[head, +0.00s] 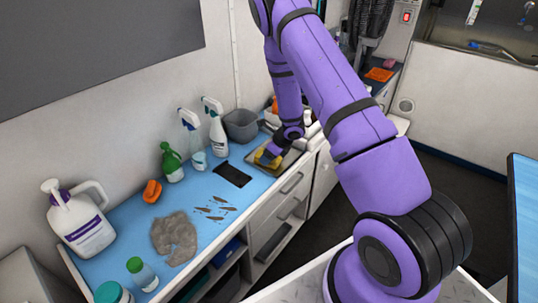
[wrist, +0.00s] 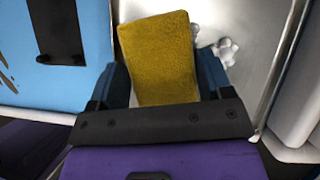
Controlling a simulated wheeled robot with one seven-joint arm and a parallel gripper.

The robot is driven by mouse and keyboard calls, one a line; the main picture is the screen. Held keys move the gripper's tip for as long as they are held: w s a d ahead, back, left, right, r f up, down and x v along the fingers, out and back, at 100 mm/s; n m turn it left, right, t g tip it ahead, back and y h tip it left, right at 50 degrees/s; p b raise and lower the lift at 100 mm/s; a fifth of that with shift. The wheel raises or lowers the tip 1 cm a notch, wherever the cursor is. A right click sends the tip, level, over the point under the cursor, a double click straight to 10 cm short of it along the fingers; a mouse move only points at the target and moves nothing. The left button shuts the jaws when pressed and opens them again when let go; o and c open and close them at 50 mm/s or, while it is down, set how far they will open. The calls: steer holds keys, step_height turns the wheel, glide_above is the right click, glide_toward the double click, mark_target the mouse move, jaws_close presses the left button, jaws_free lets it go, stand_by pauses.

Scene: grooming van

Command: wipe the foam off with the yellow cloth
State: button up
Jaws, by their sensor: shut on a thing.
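My gripper (wrist: 162,78) is shut on the yellow cloth (wrist: 158,50), which sticks out past the fingers as a thick block. In the head view my gripper (head: 270,153) is low over the far end of the blue counter, with the yellow cloth (head: 265,160) under it. The cloth is over a shiny metal tray (wrist: 262,18). White foam (wrist: 226,50) shows on the tray just right of the cloth. The cloth hides part of the tray; I cannot tell whether it touches the surface. The tray (head: 254,172) also shows in the head view.
Spray bottles (head: 217,133) and a grey bin (head: 241,125) stand along the wall. A white jug (head: 82,228) is at left.

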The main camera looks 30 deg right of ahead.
steer(key=shift+w+d, duration=0.55)
steer(key=shift+d, duration=0.8)
steer(key=shift+w+d, duration=0.55)
steer(key=shift+d, duration=0.8)
steer(key=shift+w+d, duration=0.55)
steer(key=shift+d, duration=0.8)
steer(key=shift+a, duration=0.1)
